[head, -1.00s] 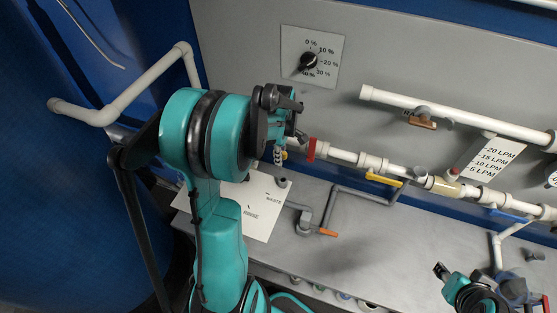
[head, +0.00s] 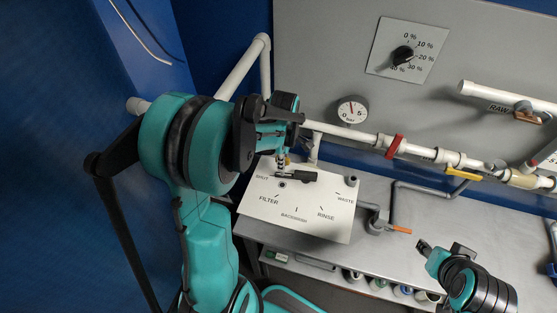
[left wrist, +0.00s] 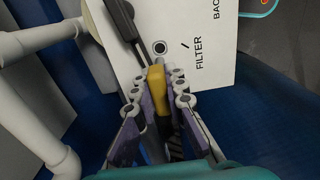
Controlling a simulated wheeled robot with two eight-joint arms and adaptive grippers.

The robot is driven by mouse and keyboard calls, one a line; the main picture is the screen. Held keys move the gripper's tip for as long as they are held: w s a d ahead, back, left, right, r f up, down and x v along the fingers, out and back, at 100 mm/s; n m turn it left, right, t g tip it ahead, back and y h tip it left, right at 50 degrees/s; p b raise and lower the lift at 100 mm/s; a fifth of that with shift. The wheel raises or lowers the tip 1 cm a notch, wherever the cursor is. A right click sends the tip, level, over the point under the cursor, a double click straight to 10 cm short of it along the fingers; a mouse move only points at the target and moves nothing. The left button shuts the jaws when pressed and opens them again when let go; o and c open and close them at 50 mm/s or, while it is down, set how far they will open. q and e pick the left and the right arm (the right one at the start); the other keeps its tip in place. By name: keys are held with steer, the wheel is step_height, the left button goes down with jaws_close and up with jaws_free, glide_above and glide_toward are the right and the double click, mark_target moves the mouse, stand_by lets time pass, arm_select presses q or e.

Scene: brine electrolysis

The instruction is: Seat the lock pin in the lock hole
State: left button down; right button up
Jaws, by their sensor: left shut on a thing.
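My left gripper (head: 281,160) is shut on the yellow-handled lock pin (left wrist: 156,92), which shows between its fingers in the left wrist view. The gripper is above the SHUT side of the white label plate (head: 319,229). The lock hole, a dark ringed spot (head: 282,185), is in the plate near the FILTER label. It also shows in the left wrist view (left wrist: 160,47), just beyond the fingertips and apart from the yellow handle.
A black lever (head: 298,176) lies over the plate beside the lock hole. A grey post (head: 352,181) and an orange-handled valve (head: 398,230) stand to the right. White pipes with a gauge (head: 352,110) run behind.

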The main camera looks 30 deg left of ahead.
stand_by(0.3)
arm_select(q)
steer(key=shift+f, duration=0.2)
steer(key=shift+f+b, duration=2.5)
steer(key=shift+f, duration=0.1)
steer(key=shift+f+b, duration=2)
steer(key=shift+b, duration=0.25)
stand_by(1.8)
steer(key=shift+f, duration=0.2)
stand_by(0.3)
